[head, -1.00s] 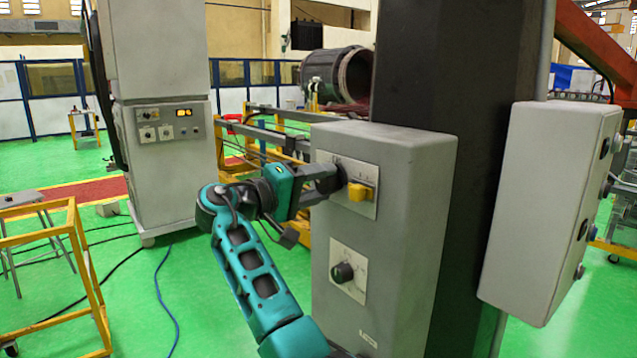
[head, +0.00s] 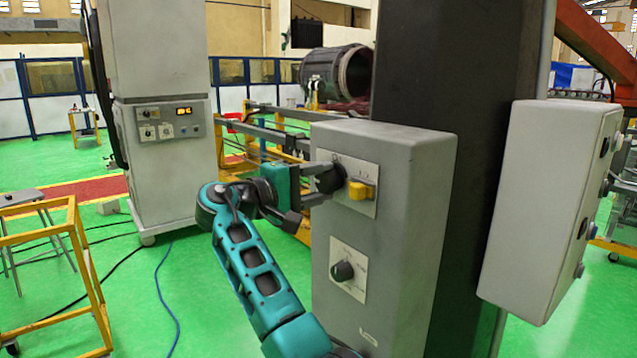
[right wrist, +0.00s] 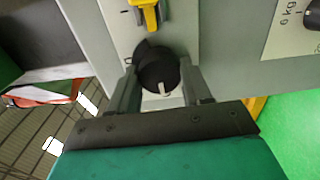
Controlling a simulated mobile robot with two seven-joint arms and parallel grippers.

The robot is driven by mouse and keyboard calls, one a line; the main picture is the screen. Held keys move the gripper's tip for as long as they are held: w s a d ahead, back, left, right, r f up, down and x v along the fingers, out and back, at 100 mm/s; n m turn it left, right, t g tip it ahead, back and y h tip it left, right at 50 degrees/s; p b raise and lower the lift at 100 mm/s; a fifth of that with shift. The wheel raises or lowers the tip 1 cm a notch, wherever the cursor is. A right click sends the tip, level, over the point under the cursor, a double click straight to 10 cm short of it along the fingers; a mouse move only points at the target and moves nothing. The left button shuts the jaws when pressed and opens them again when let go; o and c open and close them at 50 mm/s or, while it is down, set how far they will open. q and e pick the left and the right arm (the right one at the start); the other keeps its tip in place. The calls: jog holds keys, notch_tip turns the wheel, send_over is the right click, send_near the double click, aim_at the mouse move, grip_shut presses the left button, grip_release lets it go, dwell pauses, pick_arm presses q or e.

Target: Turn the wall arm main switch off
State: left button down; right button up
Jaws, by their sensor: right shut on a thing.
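A grey control box (head: 413,230) on the dark column carries an upper plate with a black rotary knob (head: 330,178) and a yellow handle (head: 361,190) to its right. My right gripper (head: 322,182) reaches the upper plate from the left and is shut on the black knob. In the right wrist view the black knob (right wrist: 158,72) sits between the two fingers (right wrist: 157,88), with a white mark toward the palm. The yellow handle (right wrist: 148,14) shows beyond it. Which knob is the main switch is not readable. My left gripper is not in view.
A lower black knob (head: 343,271) sits on a second plate of the same box. A white box (head: 545,210) with side buttons stands at the right. A white cabinet (head: 170,185) and a yellow frame (head: 45,225) stand left, with green floor between.

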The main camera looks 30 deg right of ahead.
jog(key=o, duration=1.1)
jog(key=shift+c, duration=0.2)
jog(key=shift+a, duration=0.1)
jog(key=s+a+b, duration=0.1)
jog(key=a+b, duration=0.1)
jog(key=a, duration=1)
jog(key=shift+a, duration=0.4)
